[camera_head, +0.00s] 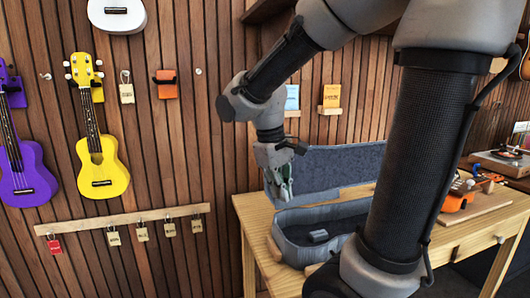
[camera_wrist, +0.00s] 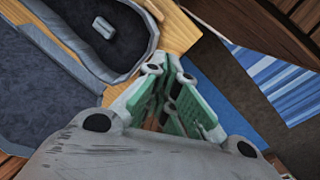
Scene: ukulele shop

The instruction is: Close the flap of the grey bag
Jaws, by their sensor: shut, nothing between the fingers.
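The grey bag (camera_head: 285,250) lies on the wooden table, with its dark inside facing up. Its flap (camera_head: 335,165) stands raised along the back, blue-grey lining showing; my arm covers the right part of both. A small grey block (camera_head: 318,236) lies inside the bag and also shows in the wrist view (camera_wrist: 104,27). My gripper (camera_head: 284,190) points down at the left end of the flap, shut and empty. In the wrist view its green-padded fingers (camera_wrist: 182,88) are together beside the bag; whether they touch the flap I cannot tell.
The table (camera_head: 252,212) has its left edge just beside the bag. An orange instrument (camera_head: 458,197) lies at its right. Yellow (camera_head: 102,170) and purple (camera_head: 28,180) ukuleles hang on the slatted wall, above a rail of tags (camera_head: 125,220). A blue striped rug (camera_wrist: 275,80) covers floor beyond the table.

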